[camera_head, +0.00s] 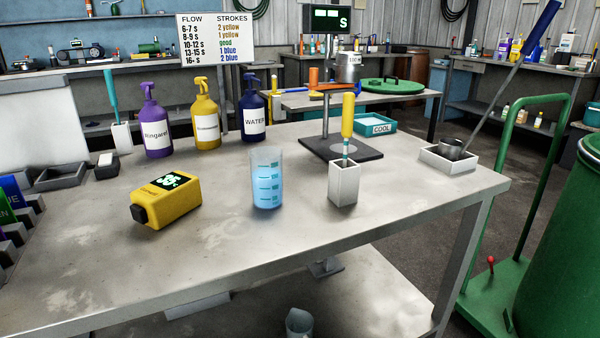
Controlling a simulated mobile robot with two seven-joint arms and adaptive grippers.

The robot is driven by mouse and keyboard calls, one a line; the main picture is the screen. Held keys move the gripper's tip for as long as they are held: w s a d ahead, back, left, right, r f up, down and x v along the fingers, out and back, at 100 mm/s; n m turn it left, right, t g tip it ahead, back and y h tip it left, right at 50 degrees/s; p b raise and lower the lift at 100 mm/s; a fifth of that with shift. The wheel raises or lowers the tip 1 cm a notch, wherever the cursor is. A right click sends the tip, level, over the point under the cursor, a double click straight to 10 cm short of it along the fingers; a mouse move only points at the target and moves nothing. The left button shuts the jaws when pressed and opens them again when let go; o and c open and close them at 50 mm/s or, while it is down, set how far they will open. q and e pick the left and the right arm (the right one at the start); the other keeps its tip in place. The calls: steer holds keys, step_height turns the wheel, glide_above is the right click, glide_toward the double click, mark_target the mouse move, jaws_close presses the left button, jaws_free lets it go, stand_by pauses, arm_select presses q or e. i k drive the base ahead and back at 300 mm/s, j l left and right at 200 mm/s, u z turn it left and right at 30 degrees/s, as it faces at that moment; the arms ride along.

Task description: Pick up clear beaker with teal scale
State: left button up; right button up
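A clear beaker with a teal scale (267,178) stands upright on the grey metal table (330,240), near the middle. It looks pale blue inside; I cannot tell whether that is liquid. Nothing touches it. Neither of my grippers is in view.
Left of the beaker lies a yellow meter (166,201); right stands a white holder (344,184) with a yellow-handled tool (348,115). The table front is clear.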

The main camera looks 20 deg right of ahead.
mark_target(265, 162)
steer(key=i+l, duration=0.1)
steer(key=l, duration=0.3)
steer(key=i+l+z, duration=0.15)
steer(key=l, duration=0.3)
steer(key=i+l, duration=0.15)
steer(key=l, duration=0.25)
steer(key=i+l+z, duration=0.15)
steer(key=l, duration=0.25)
